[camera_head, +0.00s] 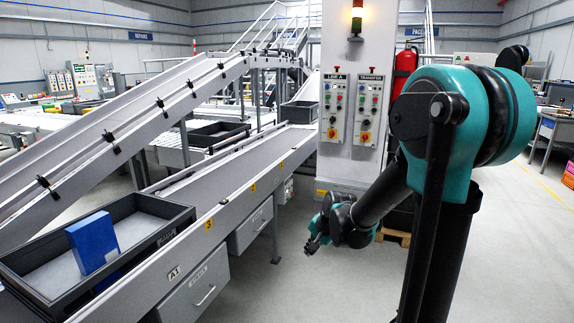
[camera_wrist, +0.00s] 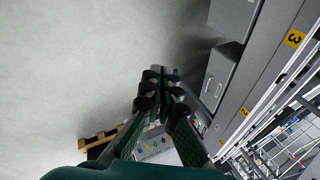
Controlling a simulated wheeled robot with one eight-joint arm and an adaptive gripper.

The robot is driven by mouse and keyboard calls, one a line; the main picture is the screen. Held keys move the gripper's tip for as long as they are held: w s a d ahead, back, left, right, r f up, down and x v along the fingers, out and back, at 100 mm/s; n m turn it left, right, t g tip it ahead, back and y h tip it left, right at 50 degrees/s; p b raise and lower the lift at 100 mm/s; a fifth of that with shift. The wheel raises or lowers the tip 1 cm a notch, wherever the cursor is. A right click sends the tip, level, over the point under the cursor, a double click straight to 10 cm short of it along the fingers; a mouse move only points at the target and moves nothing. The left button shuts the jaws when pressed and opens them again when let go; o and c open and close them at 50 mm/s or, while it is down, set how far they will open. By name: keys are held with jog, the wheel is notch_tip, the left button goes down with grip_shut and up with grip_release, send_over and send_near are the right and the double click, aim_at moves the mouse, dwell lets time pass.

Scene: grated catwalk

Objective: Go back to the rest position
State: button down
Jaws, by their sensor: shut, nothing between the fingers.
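My gripper (camera_head: 313,245) is at the end of my teal and black arm, over the open floor in front of the control column in the head view. It points down and to the left, and holds nothing. In the wrist view the fingers of my gripper (camera_wrist: 160,78) are together, with grey floor beyond them. The gripper is apart from the conveyor (camera_head: 215,190) on its left.
A black tray (camera_head: 30,280) holding a blue box (camera_head: 93,242) stands on the near conveyor end. Grey drawers (camera_head: 195,287) hang under it. The control column (camera_head: 345,95) rises behind my arm, with a wooden pallet (camera_wrist: 97,141) low nearby. The front floor is clear.

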jog(key=s+d+f+n+h, duration=0.1)
jog(key=s+d+n, duration=0.3)
jog(key=s, duration=0.6)
jog(key=s+d+f+n+h, duration=0.2)
jog(key=s+d+n, duration=0.2)
jog(key=s+d, duration=0.3)
jog(key=s, duration=0.2)
jog(key=shift+s+d, duration=0.2)
jog(key=shift+s, duration=0.15)
jog(key=c, duration=2.3)
grip_release()
jog(key=shift+f, duration=0.1)
